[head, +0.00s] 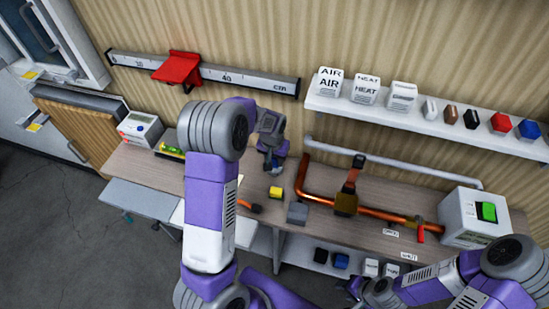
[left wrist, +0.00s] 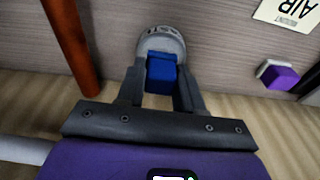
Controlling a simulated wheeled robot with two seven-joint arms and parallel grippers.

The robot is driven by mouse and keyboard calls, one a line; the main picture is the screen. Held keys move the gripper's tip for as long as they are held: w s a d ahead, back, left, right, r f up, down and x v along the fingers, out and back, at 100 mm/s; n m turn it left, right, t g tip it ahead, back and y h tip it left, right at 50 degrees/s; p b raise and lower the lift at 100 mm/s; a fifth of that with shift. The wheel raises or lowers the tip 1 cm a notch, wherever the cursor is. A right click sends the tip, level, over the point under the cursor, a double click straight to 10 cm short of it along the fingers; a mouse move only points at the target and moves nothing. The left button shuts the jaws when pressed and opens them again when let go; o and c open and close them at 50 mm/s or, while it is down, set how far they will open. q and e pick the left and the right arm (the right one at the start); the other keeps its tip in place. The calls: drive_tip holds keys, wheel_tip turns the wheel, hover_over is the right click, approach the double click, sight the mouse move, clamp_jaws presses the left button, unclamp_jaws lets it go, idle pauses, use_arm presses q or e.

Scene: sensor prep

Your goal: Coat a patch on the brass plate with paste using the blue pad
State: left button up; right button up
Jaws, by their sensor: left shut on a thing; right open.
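My left gripper (head: 272,166) is over the back of the workbench in the head view. In the left wrist view the left gripper (left wrist: 160,90) is shut on the blue pad (left wrist: 161,72). The pad's far end is at a round grey pot (left wrist: 160,42) with partly readable lettering; I cannot tell whether it touches the contents.
The copper pipe (head: 318,198) runs along the bench to a white box with a green switch (head: 487,212). A yellow block (head: 276,193) and a grey block (head: 297,213) stand near the left gripper. A wall shelf (head: 420,122) with labelled blocks hangs above.

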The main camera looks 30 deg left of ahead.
use_arm(q)
drive_tip(key=shift+s+f+b, duration=0.1)
drive_tip(key=shift+f+b, duration=0.25)
drive_tip(key=shift+f, duration=0.1)
idle(1.1)
drive_tip(key=shift+r, duration=0.1)
drive_tip(key=shift+r+p, duration=2.65)
drive_tip(key=shift+r, duration=0.85)
drive_tip(key=shift+f, duration=0.1)
